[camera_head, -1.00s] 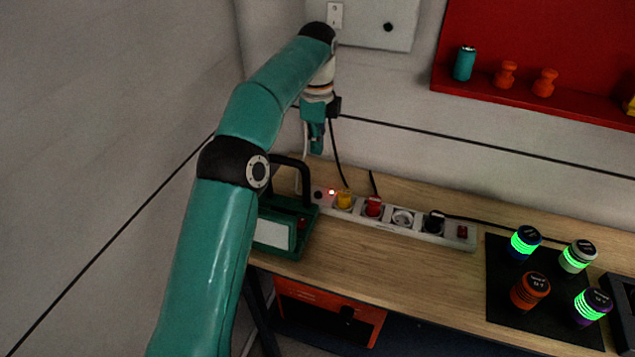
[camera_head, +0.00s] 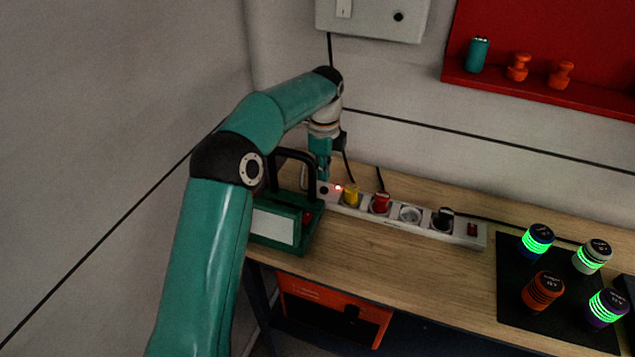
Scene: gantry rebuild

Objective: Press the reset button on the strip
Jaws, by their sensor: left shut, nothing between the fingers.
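The white power strip (camera_head: 402,228) lies along the back of the wooden bench. At its left end is a small dark round button (camera_head: 324,190), with a lit red lamp (camera_head: 338,188) beside it. A yellow plug, a red plug and a black plug sit in its sockets, and one socket is empty. A red rocker switch (camera_head: 472,230) is at the right end. My left gripper (camera_head: 323,177) points down, shut and empty, with its tips over the strip's left end by the dark button. I cannot tell whether they touch it. My right gripper is out of view.
A green device with a black handle (camera_head: 274,226) stands left of the strip, close under my left arm. A black mat (camera_head: 512,290) with several canisters lies at the right. A grey wall box (camera_head: 375,20) hangs above. The bench front is clear.

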